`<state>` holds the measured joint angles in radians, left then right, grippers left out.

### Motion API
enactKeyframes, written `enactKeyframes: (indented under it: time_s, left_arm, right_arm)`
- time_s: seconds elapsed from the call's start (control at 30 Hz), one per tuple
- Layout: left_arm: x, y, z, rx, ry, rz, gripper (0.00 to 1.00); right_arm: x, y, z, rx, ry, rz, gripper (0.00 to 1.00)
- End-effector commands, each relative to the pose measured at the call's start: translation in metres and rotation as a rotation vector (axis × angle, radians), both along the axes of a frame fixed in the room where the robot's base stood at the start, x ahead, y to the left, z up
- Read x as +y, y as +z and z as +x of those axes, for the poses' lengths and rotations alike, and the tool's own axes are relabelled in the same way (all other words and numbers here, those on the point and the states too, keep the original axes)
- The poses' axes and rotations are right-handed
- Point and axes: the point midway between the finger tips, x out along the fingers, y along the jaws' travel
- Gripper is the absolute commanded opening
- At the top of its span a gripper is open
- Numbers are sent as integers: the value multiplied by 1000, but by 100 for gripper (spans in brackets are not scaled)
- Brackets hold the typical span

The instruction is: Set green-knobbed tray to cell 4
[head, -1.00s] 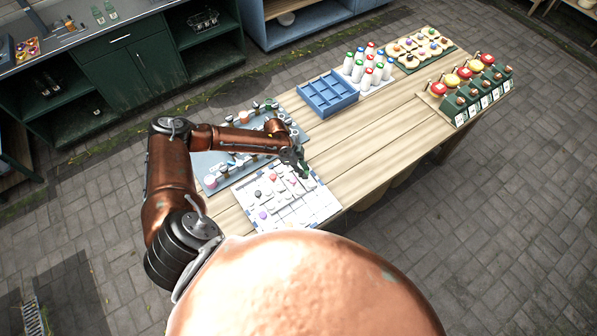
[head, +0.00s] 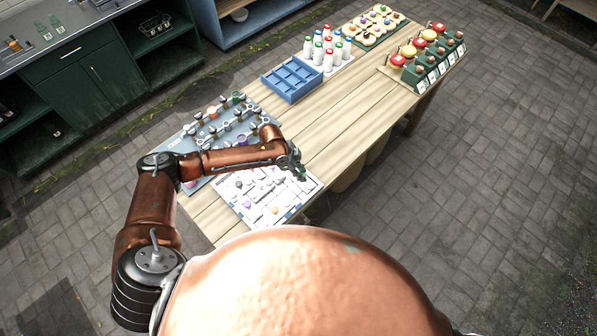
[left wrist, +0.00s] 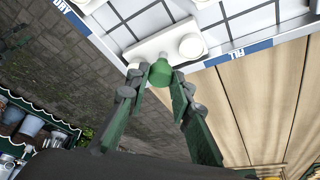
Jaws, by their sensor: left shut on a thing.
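In the left wrist view a green knob (left wrist: 160,73) sits between the fingertips of my left gripper (left wrist: 155,88). The gripper is shut on this knob, at the edge of a gridded white board. A white bar-shaped piece (left wrist: 150,50) lies just beyond the knob; whether the knob is fixed to it I cannot tell. In the head view my left gripper (head: 299,173) is over the right corner of the white board (head: 287,213), which carries several white pieces with coloured knobs. Cell numbers are not readable. My right gripper is not in view.
A grey-blue board with several knobbed pegs (head: 230,128) lies behind the white board. Further along the wooden table (head: 340,120) stand a blue divided tray (head: 291,80), white bottles (head: 328,48), a board of round pieces (head: 374,24) and green boxes (head: 428,62). The table's middle is bare.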

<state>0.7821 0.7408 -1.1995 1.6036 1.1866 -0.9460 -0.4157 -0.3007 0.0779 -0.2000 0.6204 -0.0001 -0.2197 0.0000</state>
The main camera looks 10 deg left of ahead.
Motion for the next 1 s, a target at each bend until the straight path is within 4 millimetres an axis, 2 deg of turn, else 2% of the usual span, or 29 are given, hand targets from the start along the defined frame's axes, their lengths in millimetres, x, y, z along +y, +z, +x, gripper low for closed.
enactKeyframes:
  time_s: [0.03,0.07,0.3,0.67,0.77,1.0]
  left_arm:
    - [-6,-2,-5,8,-4,-10,0]
    - [-6,-2,-6,9,-5,-10,22]
    - [-4,-2,-4,7,-3,-8,38]
    - [-1,5,-2,2,-2,-6,38]
    - [4,17,-2,1,-3,-5,38]
    - [23,63,-7,1,-3,-6,38]
  right_arm:
    - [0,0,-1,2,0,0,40]
    - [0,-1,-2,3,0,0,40]
    - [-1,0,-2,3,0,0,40]
    - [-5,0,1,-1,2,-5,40]
    - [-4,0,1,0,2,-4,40]
    - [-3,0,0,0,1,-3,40]
